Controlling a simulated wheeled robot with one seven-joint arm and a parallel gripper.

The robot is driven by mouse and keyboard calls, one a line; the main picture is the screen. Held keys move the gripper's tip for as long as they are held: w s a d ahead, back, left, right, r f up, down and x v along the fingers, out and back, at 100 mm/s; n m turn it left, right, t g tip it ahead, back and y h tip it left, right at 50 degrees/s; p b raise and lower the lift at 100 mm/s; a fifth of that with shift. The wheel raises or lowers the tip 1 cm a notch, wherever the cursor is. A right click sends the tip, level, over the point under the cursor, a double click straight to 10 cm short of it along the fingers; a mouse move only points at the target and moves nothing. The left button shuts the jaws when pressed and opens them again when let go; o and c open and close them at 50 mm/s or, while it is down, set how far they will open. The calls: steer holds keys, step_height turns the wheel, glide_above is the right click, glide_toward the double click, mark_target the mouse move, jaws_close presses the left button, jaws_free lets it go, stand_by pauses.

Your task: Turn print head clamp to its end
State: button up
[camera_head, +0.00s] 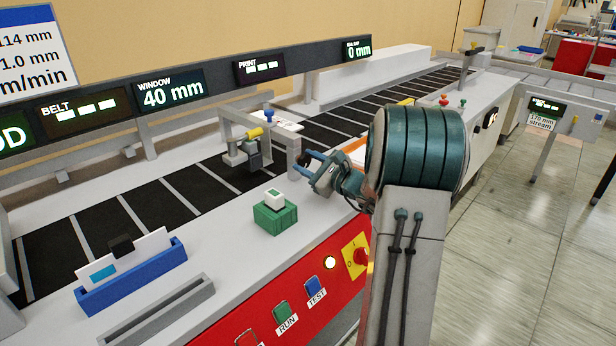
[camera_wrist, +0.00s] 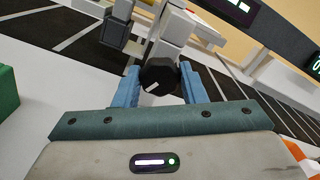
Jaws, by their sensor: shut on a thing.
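The print head clamp is a black knob (camera_wrist: 158,75) with a white pointer line, in the wrist view. It sits at the near post (camera_wrist: 170,32) of the print bridge. My gripper (camera_wrist: 157,82) has its two blue fingers shut on the knob, one on each side. The white line points toward the lower left of the wrist view. In the head view my gripper (camera_head: 308,164) is at the near side of the bridge, and the knob cannot be made out there. The print head (camera_head: 250,155) hangs from the bridge over the belt, with a yellow part (camera_head: 254,134) above it.
The dark belt (camera_head: 150,208) with pale cross lines runs behind. A green block (camera_head: 274,217) with a white top stands left of my gripper. A blue holder (camera_head: 135,277) with a card is farther left. The red panel (camera_head: 290,305) has buttons along the front.

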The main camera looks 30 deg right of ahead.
steer(key=n+b, duration=0.2)
steer(key=b, duration=0.1)
steer(key=n+b, duration=0.1)
steer(key=b, duration=0.2)
steer(key=shift+f+n, duration=0.35)
steer(key=shift+n, duration=0.05)
steer(key=n+b, duration=0.1)
steer(key=b, duration=0.2)
steer(key=shift+r+n, duration=0.15)
steer(key=shift+n, duration=0.15)
steer(key=shift+r, duration=0.15)
steer(key=o, duration=1)
steer(key=p+v, duration=0.1)
steer(key=v, duration=1.2)
steer(key=shift+s+r, duration=0.1)
steer(key=shift+s, duration=0.3)
steer(key=shift+d, duration=0.1)
